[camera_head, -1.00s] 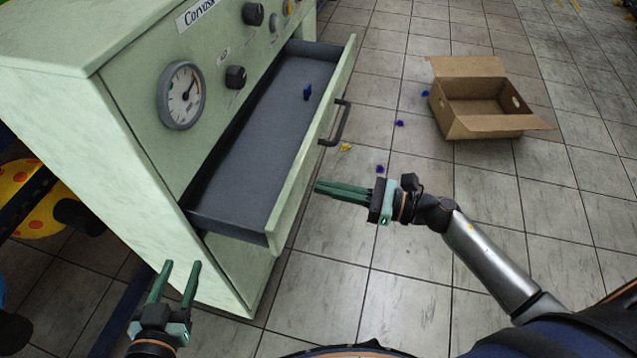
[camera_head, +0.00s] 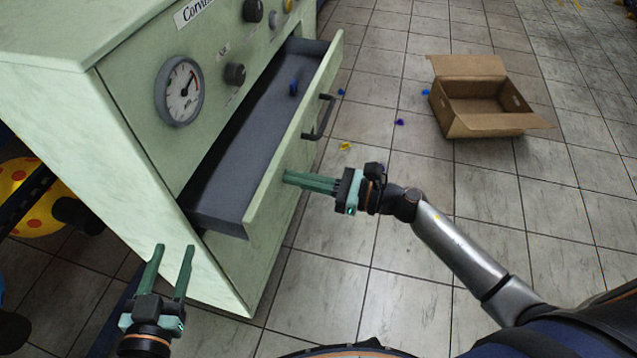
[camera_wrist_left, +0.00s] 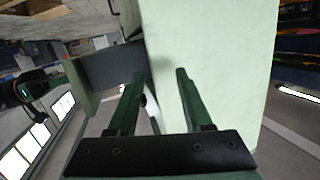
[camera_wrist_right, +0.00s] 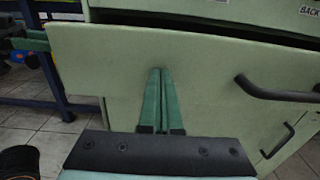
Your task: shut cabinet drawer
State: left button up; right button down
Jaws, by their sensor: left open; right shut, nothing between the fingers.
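The pale green cabinet (camera_head: 130,115) stands at the left of the head view. Its drawer (camera_head: 297,132) is partly pulled out, with a dark grey inside and a black bar handle (camera_head: 321,118) on its front. A small blue item (camera_head: 293,88) lies in the drawer. My right gripper (camera_head: 287,177) is shut and empty, its fingertips at the drawer front. The right wrist view shows the shut fingers (camera_wrist_right: 160,72) against the drawer front (camera_wrist_right: 205,75), left of the handle; exact contact is hard to tell. My left gripper (camera_head: 175,248) is open and empty, beside the cabinet's near lower side.
An open cardboard box (camera_head: 480,100) stands on the tiled floor at the right. Small blue and yellow bits lie on the floor between it and the cabinet. A yellow thing with red dots (camera_head: 30,205) is at the far left.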

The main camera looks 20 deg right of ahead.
pick_arm(q)
jog(key=r+t, duration=0.1)
jog(key=r, duration=0.1)
jog(key=r+m+t+h+b, duration=0.1)
jog(key=r, duration=0.2)
jog(key=r+t, duration=0.1)
jog(key=r, duration=0.2)
jog(key=shift+w+d+r+m+t+h, duration=0.2)
jog(key=shift+w+m+t+h, duration=0.1)
jog(key=shift+m+h, duration=0.1)
pick_arm(e)
jog(key=x, duration=0.8)
jog(key=b+x, duration=0.1)
jog(key=x, duration=0.3)
jog(key=shift+w+a, duration=0.2)
jog(key=shift+a, duration=0.1)
pick_arm(q)
notch_tip(320, 180, up, 7)
jog(key=s+m+t+h, duration=0.2)
jog(key=h, duration=0.1)
jog(key=shift+s+d, duration=0.2)
jog(key=shift+d, duration=0.2)
pick_arm(e)
jog(key=shift+r, duration=0.2)
pick_arm(q)
jog(key=shift+r, duration=0.1)
jog(key=shift+b, duration=0.3)
